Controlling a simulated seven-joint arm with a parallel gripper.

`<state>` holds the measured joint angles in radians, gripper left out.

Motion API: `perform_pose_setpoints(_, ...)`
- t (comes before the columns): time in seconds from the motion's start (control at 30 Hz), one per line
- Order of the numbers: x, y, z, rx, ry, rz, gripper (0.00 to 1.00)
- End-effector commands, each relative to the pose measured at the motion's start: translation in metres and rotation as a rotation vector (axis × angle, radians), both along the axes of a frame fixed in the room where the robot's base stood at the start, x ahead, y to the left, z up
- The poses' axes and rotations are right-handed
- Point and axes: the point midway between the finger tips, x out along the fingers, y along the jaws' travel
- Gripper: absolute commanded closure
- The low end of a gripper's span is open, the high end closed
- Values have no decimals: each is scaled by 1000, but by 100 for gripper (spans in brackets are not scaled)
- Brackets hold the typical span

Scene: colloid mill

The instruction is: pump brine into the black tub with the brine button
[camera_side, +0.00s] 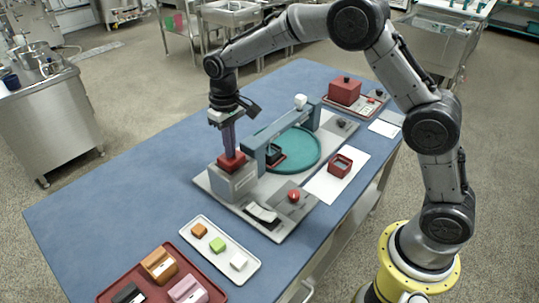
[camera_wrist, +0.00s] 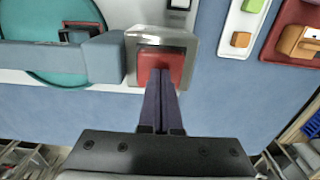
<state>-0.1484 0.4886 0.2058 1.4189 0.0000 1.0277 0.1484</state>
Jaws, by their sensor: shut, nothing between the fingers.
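My gripper (camera_side: 231,151) is shut and empty, pointing straight down at a red square cap (camera_side: 231,162) on top of a grey metal housing (camera_side: 233,182). In the wrist view the fingertips (camera_wrist: 161,74) overlap the red cap (camera_wrist: 174,60) and seem to touch it; whether it is pressed in I cannot tell. No label shows it as the brine button. A small dark tub (camera_side: 267,153) sits on the teal disc (camera_side: 305,146), partly hidden by the blue-grey bridge (camera_side: 290,127). The dark tub also shows in the wrist view (camera_wrist: 73,36); its contents cannot be made out.
A red round knob (camera_side: 294,195) and a white-and-black rocker (camera_side: 262,213) are at the machine's front. A red open tub (camera_side: 341,164) stands on a white mat to the right. Trays (camera_side: 248,266) of coloured blocks lie in front. The blue table's left side is clear.

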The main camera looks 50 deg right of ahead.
Motion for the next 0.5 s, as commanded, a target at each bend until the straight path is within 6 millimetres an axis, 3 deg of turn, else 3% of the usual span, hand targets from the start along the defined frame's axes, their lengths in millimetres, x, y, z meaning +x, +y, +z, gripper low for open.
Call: perform_pose_setpoints(0.5,-1,0,-11,0,3,0,100)
